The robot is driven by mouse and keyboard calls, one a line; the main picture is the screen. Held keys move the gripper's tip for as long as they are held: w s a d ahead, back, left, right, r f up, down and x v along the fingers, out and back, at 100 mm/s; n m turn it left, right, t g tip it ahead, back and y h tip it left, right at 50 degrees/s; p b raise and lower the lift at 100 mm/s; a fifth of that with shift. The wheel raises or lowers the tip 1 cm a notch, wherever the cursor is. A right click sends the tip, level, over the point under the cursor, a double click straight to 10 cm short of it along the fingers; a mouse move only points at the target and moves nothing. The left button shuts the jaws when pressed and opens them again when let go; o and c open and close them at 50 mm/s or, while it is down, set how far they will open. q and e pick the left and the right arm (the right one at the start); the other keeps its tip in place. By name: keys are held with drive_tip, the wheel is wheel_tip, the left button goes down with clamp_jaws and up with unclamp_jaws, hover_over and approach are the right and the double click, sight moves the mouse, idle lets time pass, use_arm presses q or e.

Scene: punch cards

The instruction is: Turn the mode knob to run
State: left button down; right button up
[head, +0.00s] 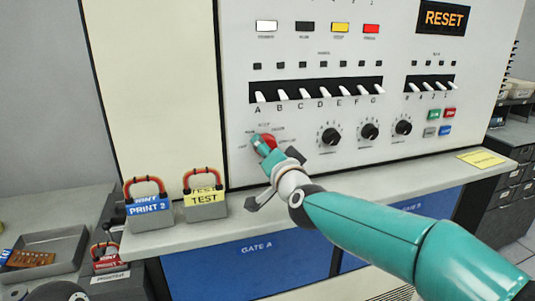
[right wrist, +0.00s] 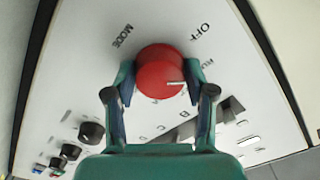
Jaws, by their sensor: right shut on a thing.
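The red mode knob (right wrist: 158,70) sits on the pale panel, with "MODE" printed to its upper left and "OFF" to its upper right in the right wrist view. A white mark on its face points right in that view. My right gripper (right wrist: 162,88) is shut on the knob, one finger on each side. In the head view the knob (head: 270,141) is mostly hidden behind my right gripper (head: 264,142). The labels around it are too small or covered to read fully.
Three black knobs (head: 369,131) stand right of the mode knob, below a row of white switches (head: 300,94). The padlock-like blocks PRINT 2 (head: 150,207) and TEST (head: 205,199) stand on the ledge (head: 240,230) at left. A grey tray (head: 62,243) lies lower left.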

drive_tip(key=shift+d, duration=0.1)
drive_tip(key=o, duration=1.2)
drive_tip(key=shift+s, duration=0.1)
drive_tip(key=v, duration=1.1)
drive_tip(key=shift+s+d, duration=0.15)
drive_tip(key=shift+s, duration=0.2)
